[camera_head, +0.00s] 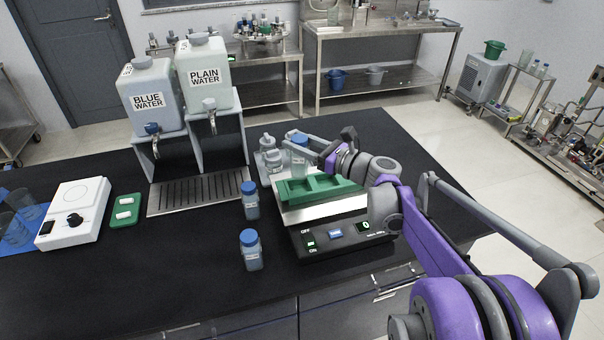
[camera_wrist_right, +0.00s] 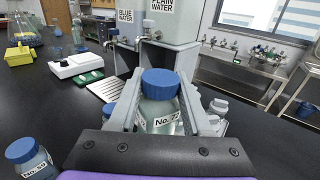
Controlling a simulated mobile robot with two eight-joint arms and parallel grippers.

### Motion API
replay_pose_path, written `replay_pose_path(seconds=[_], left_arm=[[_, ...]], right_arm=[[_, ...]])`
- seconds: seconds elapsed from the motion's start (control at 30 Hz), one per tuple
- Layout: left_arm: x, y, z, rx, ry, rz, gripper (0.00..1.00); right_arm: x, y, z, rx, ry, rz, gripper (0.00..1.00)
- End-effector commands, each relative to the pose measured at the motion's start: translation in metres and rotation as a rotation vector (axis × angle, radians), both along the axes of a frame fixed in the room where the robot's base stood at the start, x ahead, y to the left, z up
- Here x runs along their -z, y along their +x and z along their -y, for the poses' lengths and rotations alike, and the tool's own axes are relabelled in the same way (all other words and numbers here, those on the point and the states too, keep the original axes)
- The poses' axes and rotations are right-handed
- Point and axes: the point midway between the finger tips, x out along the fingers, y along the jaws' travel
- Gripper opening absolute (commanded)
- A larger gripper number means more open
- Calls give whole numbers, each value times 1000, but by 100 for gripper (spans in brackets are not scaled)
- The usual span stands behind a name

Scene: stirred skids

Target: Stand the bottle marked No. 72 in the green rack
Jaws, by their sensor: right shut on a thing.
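The bottle marked No. 72 (camera_wrist_right: 160,112) has a blue cap and clear body; its label is partly cut off by my gripper, and only "No. 7" reads clearly. My right gripper (camera_wrist_right: 161,100) is shut on it, one finger on each side, and holds it upright. In the head view the bottle (camera_head: 299,160) shows beneath the right gripper (camera_head: 298,142), over the back left part of the green rack (camera_head: 335,192). I cannot tell whether its base touches the rack. The rack has square openings and sits on the scale's plate. My left gripper is not in view.
Two blue-capped bottles (camera_head: 250,201) (camera_head: 251,250) stand left of the black scale (camera_head: 335,236). White-capped bottles (camera_head: 271,160) stand behind the rack. Water dispensers (camera_head: 207,75) on a stand, a drip tray (camera_head: 197,193) and a white stirrer (camera_head: 74,213) are further left.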

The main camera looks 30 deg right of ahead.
Motion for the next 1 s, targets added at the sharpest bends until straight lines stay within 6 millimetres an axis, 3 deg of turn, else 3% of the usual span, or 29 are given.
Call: replay_pose_path(seconds=[0.43,0.87,0.9,1.0], left_arm=[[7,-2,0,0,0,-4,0],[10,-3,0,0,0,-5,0],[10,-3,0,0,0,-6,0],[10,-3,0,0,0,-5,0]], right_arm=[[58,0,0,0,0,0,0],[67,0,0,0,0,0,0],[67,0,0,0,0,0,51],[66,0,0,0,0,0,69]])
